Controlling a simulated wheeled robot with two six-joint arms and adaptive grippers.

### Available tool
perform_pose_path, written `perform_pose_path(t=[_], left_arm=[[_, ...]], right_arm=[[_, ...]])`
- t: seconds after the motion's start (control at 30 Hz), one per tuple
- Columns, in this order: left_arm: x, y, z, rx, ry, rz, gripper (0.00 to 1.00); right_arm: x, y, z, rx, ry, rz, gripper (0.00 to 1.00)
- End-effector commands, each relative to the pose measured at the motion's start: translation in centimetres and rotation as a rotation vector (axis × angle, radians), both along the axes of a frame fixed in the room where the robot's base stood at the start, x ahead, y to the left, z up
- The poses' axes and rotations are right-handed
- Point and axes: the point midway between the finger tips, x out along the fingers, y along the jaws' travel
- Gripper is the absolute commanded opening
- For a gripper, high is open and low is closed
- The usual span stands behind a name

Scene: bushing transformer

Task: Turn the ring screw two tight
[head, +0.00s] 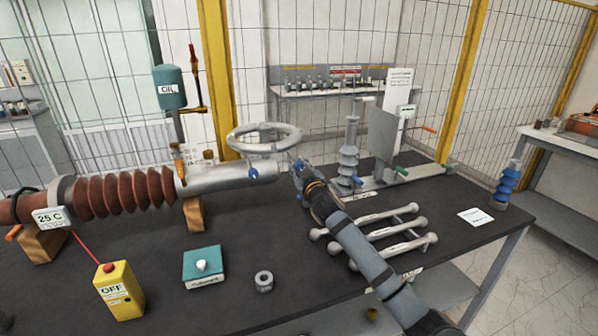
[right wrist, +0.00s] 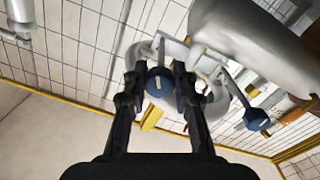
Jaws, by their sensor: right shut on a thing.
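A blue-headed screw (head: 254,174) shows at the end's near side. My right gripper (head: 297,168) is at the right of the bushing end. In the right wrist view my right gripper (right wrist: 158,88) is shut on a blue screw head (right wrist: 158,80), which sits between its fingertips. Another blue screw (right wrist: 256,119) stands out to the right, apart from the fingers. Which screw is number two cannot be told. My left gripper is not in view.
Labelled grey bars (head: 385,235) lie under my right arm. A nut (head: 264,281), a teal box (head: 203,265) and a yellow OFF box (head: 118,290) stand at the front. A stand with a grey insulator (head: 349,155) is close to the right of the gripper.

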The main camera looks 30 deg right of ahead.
Motion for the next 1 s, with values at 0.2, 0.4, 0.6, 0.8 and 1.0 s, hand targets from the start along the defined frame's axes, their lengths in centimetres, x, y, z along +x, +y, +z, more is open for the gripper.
perform_pose_path(t=[0.2,0.4,0.6,0.8,1.0], left_arm=[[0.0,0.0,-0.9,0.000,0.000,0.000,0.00],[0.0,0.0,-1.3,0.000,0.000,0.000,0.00],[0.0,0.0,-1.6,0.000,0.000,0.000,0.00],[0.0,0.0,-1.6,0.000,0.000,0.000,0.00],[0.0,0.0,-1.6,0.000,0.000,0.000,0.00]], right_arm=[[0.0,0.0,-0.1,0.158,-0.039,0.000,0.00],[0.0,0.0,-0.2,0.267,-0.063,-0.001,0.00],[0.0,0.0,-0.1,0.328,-0.077,0.000,0.00],[0.0,0.0,-0.1,0.353,-0.083,0.000,0.00],[0.0,0.0,-0.1,0.356,-0.083,-0.001,0.00]])
